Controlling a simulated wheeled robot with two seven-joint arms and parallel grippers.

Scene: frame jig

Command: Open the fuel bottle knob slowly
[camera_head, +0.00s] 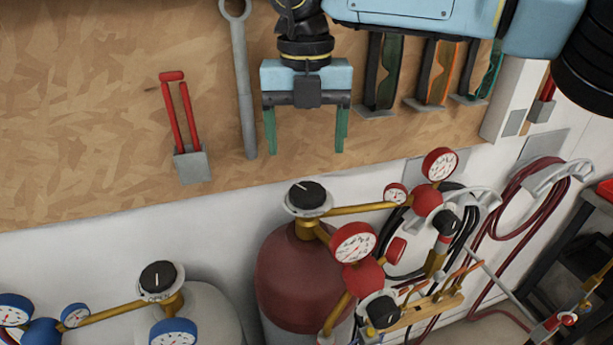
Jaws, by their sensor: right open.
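The fuel bottle (292,280) is dark red and stands below the wooden board. Its black knob (307,193) sits on top, on a pale round collar above a brass valve. My right gripper (305,150) hangs above the knob in the picture, with its two green fingers apart and nothing between them. The fingers point down and do not appear to touch the knob. The distance in depth between them is hard to tell. My right arm comes in from the top right. My left gripper is not in view.
A grey bottle with a black knob (158,277) and blue gauges stands at the left. Red gauges (354,242) and brass fittings crowd the right of the fuel bottle. A wrench (241,85), red-handled tool (187,130) and goggles (382,75) hang on the board (100,100). Hoses (520,205) hang at right.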

